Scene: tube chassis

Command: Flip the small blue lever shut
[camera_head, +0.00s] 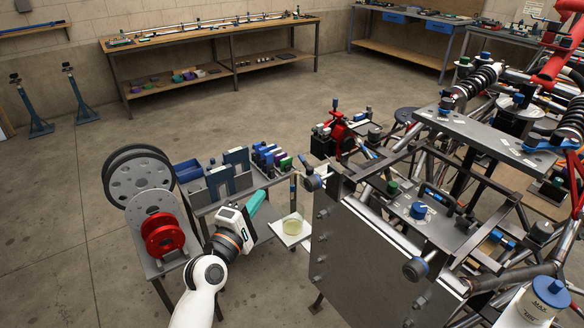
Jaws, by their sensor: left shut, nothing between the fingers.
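My left gripper (256,203) reaches in from the bottom left. Its teal fingers are shut with nothing between them, and it hangs above the front right part of a small grey bench (262,183), left of the tube chassis (470,195). I cannot make out for certain which part is the small blue lever. Several blue parts show on the chassis: a blue knob (418,210) on its upper plate, a round blue-grey knob (415,268) on the front panel, and a blue piece (550,146) at the right. My right gripper is not in view.
Grey and red discs (165,234) stand left of my left arm. Blue bins (188,171) and upright blocks crowd the small bench. A tray with a yellowish dish (292,227) sits between gripper and chassis panel (365,270). Open floor (245,110) lies behind.

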